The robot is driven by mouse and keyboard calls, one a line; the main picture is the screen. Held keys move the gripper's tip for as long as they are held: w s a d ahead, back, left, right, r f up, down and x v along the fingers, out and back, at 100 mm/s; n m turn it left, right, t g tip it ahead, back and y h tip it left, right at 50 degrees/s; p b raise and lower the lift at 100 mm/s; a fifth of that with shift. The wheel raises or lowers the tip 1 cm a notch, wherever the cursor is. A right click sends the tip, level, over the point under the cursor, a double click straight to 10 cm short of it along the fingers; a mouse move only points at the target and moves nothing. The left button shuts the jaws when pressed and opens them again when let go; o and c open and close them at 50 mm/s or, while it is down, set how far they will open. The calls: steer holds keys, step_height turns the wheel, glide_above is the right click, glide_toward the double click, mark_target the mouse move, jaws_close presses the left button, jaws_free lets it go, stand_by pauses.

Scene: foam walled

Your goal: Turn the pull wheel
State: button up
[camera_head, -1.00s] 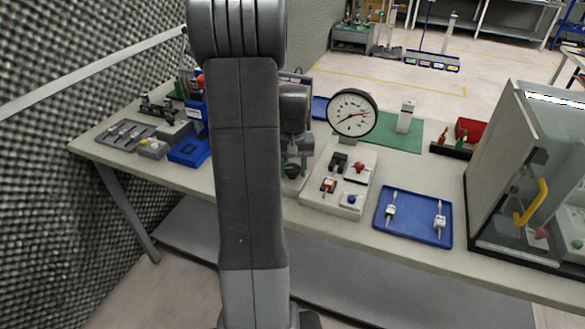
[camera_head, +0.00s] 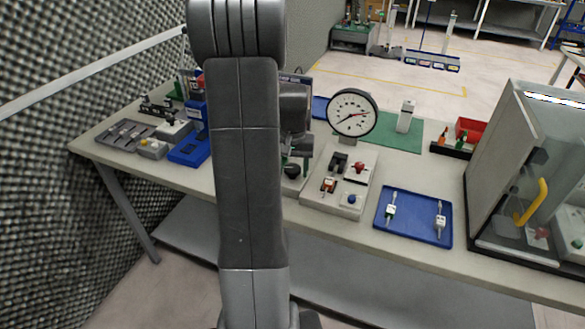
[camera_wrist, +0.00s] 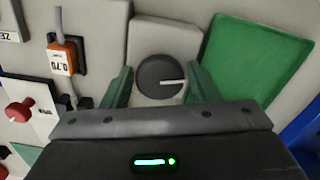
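The pull wheel appears to be a round dark knob (camera_wrist: 159,76) with a white line on its face, on a light grey block. The line points to the right in the wrist view. The knob also shows in the head view (camera_head: 291,171), just right of my arm. My gripper (camera_wrist: 160,70) is open, with one green finger to the left of the knob and one to the right. Gaps show between the fingers and the knob. In the head view my arm hides much of the gripper.
A dial gauge (camera_head: 352,112) stands behind the knob. A panel with switches and plugs (camera_head: 318,197) and a blue tray (camera_head: 380,220) lie to the right. A glass-fronted cabinet (camera_head: 490,150) stands at the right end. A foam wall (camera_head: 60,200) closes the left side.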

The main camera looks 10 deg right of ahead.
mark_target(292, 168)
steer(key=shift+o, duration=0.6)
step_height(292, 168, up, 14)
steer(key=shift+f, duration=0.2)
step_height(292, 168, down, 14)
steer(key=shift+r, duration=0.1)
stand_by(0.6)
steer(key=shift+r, duration=0.15)
